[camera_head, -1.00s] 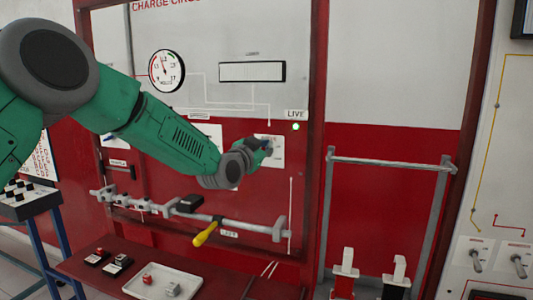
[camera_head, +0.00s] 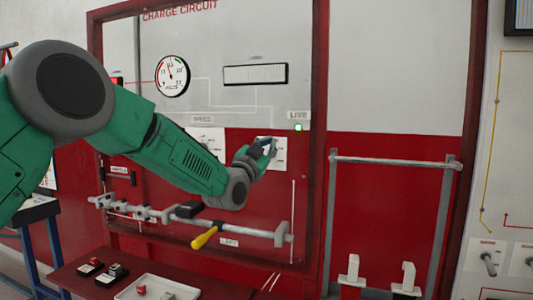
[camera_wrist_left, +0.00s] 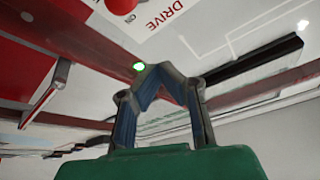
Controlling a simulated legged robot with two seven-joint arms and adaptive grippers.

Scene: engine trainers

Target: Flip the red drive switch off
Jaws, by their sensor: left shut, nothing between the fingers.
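The red drive switch (camera_wrist_left: 120,4) shows as a round red knob on a white plate lettered DRIVE, cut off by the top edge of the left wrist view. In the head view a white plate (camera_head: 281,158) on the red panel is partly covered by my left gripper (camera_head: 270,147), and I cannot make out the switch there. In the wrist view my left gripper (camera_wrist_left: 153,80) is shut and empty, its blue-grey fingertips together, apart from the red knob in the picture. Whether it touches the panel is unclear. My right gripper is not in view.
A green light (camera_head: 298,127) glows under the LIVE label. A grey rail with a yellow handle (camera_head: 205,238) runs below my arm. A white tray (camera_head: 127,292) sits on the red shelf. A grey frame (camera_head: 395,162) stands to the right.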

